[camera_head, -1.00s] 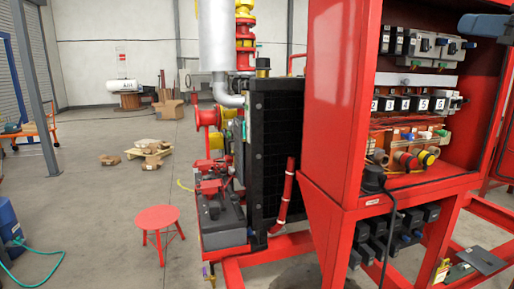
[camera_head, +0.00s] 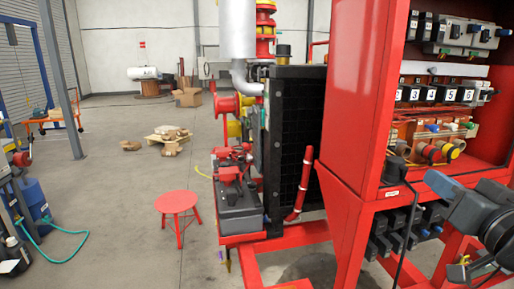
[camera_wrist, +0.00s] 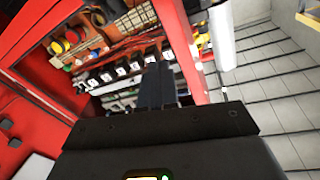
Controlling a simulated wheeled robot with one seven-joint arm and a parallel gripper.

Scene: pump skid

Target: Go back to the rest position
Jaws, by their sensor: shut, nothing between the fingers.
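In the wrist view my gripper (camera_wrist: 158,68) points up into the picture. Its two dark fingers are together with nothing between them. Beyond them is the open red cabinet (camera_wrist: 40,45), seen tilted, with a row of numbered dark switches. In the head view my blue and black arm (camera_head: 490,215) is bent at the lower right, in front of the red cabinet (camera_head: 352,90). I cannot make out my fingers in that view.
A black radiator (camera_head: 292,130) stands left of the cabinet on red frame rails. A red stool (camera_head: 177,203) is on the floor nearby. A blue drum (camera_head: 33,203) with a green hose stands at the left.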

